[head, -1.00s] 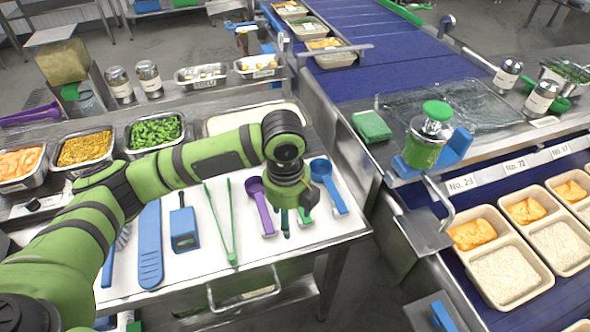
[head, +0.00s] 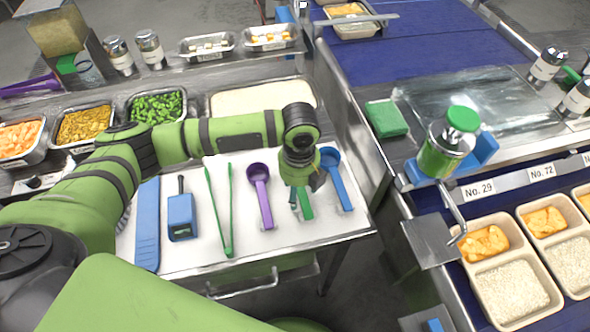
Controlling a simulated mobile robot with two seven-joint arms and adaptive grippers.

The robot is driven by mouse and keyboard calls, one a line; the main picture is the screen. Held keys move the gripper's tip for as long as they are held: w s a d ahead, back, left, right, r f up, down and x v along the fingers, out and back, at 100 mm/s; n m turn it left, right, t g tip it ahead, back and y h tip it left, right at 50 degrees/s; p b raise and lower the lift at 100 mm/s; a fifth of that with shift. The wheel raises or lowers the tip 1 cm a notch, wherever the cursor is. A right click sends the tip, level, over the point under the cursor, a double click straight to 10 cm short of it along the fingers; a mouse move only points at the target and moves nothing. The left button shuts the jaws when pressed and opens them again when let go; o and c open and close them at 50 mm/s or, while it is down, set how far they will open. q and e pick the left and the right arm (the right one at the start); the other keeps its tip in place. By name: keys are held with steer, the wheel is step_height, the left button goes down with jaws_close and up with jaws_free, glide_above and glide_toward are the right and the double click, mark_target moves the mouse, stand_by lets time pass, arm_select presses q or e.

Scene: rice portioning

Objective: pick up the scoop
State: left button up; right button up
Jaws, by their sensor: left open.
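Several scoops lie on the white-topped table (head: 185,262). The purple scoop (head: 262,193) lies left of my left gripper, with its bowl away from me and its handle toward me. The blue scoop (head: 337,180) lies just to the right of the gripper. A green handle (head: 305,204) shows below the gripper; its other end is hidden by the gripper. My left gripper (head: 301,188) points down over this green handle, open. I cannot tell whether its fingers touch anything. My right gripper is out of view.
Green tongs (head: 220,208), a blue boxy tool (head: 181,218) and a long blue tool (head: 148,225) lie left of the scoops. Food pans, including one of green vegetables (head: 156,107), stand behind. A conveyor with portion trays (head: 545,301) is at the right.

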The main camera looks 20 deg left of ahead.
mark_target(299, 190)
arm_select(q)
jaws_close()
steer(key=shift+r+b, duration=0.3)
steer(key=shift+r, duration=0.3)
step_height(299, 190, up, 3)
steer(key=shift+w+f+b, duration=0.1)
steer(key=shift+b, duration=0.35)
steer(key=s+d+r+p, duration=0.2)
steer(key=s+d+r, duration=0.2)
steer(key=r, duration=0.2)
steer(key=s+d+r+p, duration=0.3)
steer(key=s+d+r, duration=0.1)
steer(key=r, duration=0.3)
steer(key=shift+d+p, duration=0.3)
steer(key=shift+p, duration=0.05)
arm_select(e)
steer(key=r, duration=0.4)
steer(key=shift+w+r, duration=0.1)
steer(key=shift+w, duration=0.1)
